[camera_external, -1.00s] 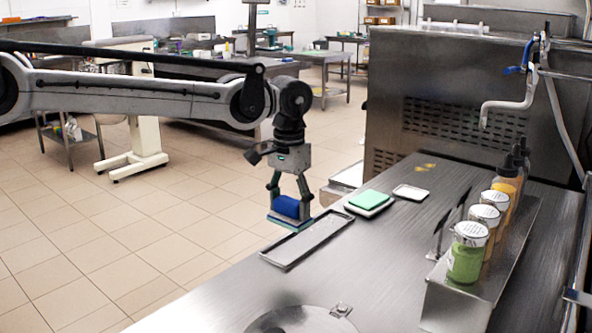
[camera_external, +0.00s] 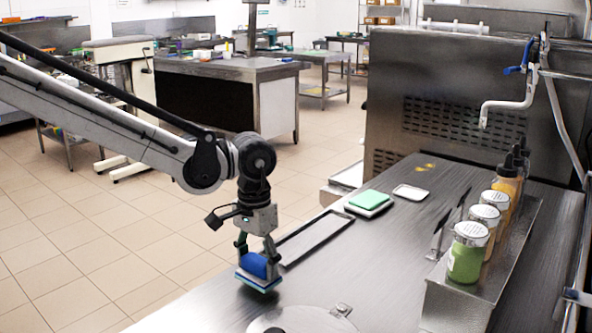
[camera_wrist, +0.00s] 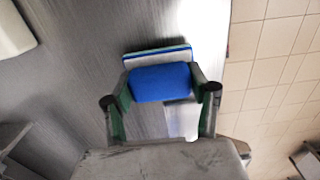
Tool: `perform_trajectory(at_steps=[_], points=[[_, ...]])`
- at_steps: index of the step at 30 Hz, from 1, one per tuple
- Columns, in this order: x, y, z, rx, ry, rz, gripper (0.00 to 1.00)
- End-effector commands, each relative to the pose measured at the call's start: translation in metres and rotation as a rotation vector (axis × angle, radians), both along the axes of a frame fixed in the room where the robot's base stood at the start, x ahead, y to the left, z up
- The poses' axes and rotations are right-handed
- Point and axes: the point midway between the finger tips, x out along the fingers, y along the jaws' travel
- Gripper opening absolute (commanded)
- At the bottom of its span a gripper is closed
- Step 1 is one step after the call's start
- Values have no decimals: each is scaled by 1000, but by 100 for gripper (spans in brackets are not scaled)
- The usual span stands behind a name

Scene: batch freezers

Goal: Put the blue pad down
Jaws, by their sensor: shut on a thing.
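The blue pad (camera_external: 253,265) has a blue grip block on a flat pale-edged base. My gripper (camera_external: 257,256) is shut on the block, with one finger on each side. In the external view the pad is near the near end of the long metal tray (camera_external: 312,243), over or on the steel counter. I cannot tell whether its base touches the counter. In the wrist view the blue pad (camera_wrist: 160,82) sits between the two fingers of my gripper (camera_wrist: 160,92), and its pale base edge shows beyond the block.
A green pad (camera_external: 369,199) on a white base and a small white dish (camera_external: 411,192) lie farther back. A round lid (camera_external: 300,320) is at the counter's front. Jars and bottles (camera_external: 470,250) stand in a rack at right. The counter's middle (camera_external: 370,260) is clear.

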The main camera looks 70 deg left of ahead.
Motion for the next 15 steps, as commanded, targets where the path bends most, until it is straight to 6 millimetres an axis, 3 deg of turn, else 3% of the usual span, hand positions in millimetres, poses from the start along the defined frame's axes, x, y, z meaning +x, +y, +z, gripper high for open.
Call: perform_trajectory(at_steps=[3,15], points=[[0,0,-13,0,0,0,21],[0,0,-19,0,0,0,21]])
